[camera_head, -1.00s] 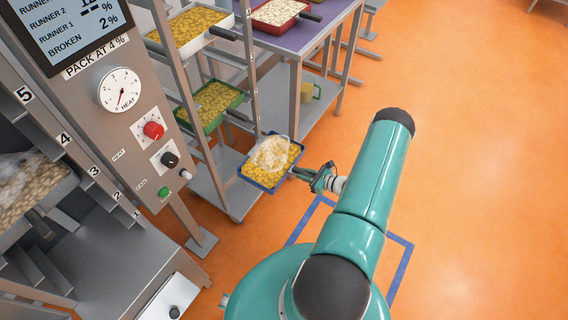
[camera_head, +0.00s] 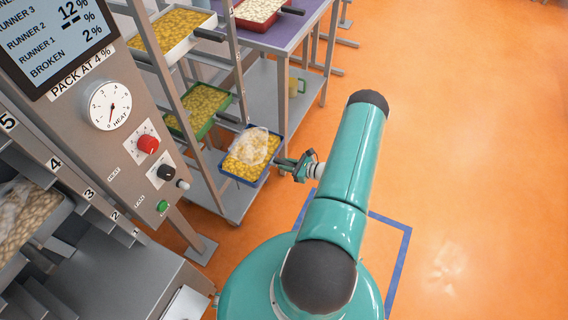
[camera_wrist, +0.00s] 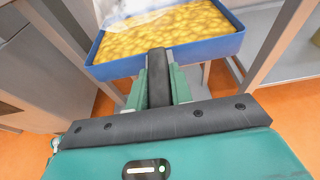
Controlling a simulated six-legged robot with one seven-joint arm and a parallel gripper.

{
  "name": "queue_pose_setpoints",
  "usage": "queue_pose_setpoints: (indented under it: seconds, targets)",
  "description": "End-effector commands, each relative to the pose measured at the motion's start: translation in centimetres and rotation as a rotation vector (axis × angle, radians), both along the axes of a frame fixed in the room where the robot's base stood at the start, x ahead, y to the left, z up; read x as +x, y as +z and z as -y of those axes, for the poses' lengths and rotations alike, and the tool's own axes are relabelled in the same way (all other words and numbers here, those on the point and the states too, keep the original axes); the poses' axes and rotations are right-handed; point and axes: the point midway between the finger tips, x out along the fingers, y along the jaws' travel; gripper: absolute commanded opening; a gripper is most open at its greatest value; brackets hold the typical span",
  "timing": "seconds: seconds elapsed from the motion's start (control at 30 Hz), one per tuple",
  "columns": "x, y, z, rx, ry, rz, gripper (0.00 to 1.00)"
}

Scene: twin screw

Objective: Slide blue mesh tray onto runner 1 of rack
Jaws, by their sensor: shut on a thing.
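The blue tray (camera_head: 232,170) is full of yellow pasta-like pieces, with a clear plastic bag (camera_head: 252,148) lying on top. My gripper (camera_head: 291,165) is shut on the tray's dark handle and holds it at the rack's open side. In the wrist view the handle (camera_wrist: 158,75) runs between the fingers and the blue front wall (camera_wrist: 170,58) faces me. The rack (camera_head: 170,75) is a metal frame holding a white tray (camera_head: 180,32) above and a green tray (camera_head: 200,108) below it. I cannot tell whether the blue tray touches a runner.
A grey cabinet (camera_head: 100,140) at the left has numbered slots, a dial, knobs and a screen. A purple-topped table (camera_head: 305,22) behind the rack carries a red tray (camera_head: 258,12). Orange floor is clear at the right.

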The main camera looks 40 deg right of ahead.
Motion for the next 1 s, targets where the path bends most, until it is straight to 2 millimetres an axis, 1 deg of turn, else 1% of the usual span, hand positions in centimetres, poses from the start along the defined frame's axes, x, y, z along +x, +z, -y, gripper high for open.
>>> queue_pose_setpoints:
  seconds: [0.27, 1.0]
  targets:
    - [2.0, 0.1, -0.7, 0.000, 0.002, 0.003, 0.00]
    - [9.4, 0.1, -3.3, 0.000, 0.002, 0.004, 0.00]
